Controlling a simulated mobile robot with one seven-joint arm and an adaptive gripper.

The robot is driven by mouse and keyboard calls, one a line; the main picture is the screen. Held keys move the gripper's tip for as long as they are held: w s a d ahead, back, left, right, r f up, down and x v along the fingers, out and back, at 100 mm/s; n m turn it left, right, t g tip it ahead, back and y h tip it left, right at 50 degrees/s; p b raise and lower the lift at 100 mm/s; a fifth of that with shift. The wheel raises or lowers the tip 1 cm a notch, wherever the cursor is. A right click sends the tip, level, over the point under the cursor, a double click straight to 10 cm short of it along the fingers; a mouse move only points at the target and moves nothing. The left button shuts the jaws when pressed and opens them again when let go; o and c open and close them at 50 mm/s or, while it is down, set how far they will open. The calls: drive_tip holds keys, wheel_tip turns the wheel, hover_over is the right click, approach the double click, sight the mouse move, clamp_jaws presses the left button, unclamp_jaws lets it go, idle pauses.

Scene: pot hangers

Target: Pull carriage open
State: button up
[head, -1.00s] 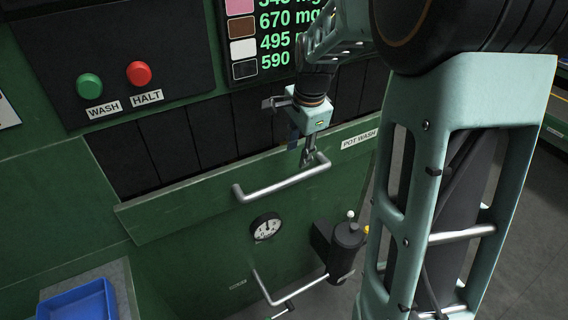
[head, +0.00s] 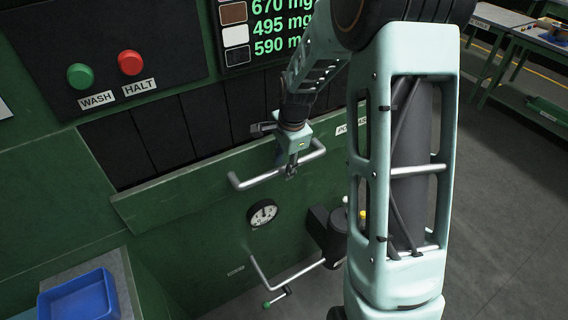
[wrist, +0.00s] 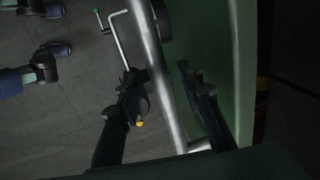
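The carriage front is a green panel (head: 165,205) below a row of dark strips in the head view. A silver bar handle (head: 250,182) runs along it. My gripper (head: 291,171) points down at the right half of this handle. In the wrist view the handle (wrist: 163,75) runs between the two dark fingers of my gripper (wrist: 168,98). The fingers stand apart, with gaps to the bar, so the gripper looks open around the handle without closing on it. The panel's right end is hidden behind my arm in the head view.
Green and red buttons (head: 131,63) sit upper left. A blue tray (head: 80,298) stands lower left. Floor (head: 510,230) on the right is clear.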

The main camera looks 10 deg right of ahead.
clamp_jaws()
idle(0.5)
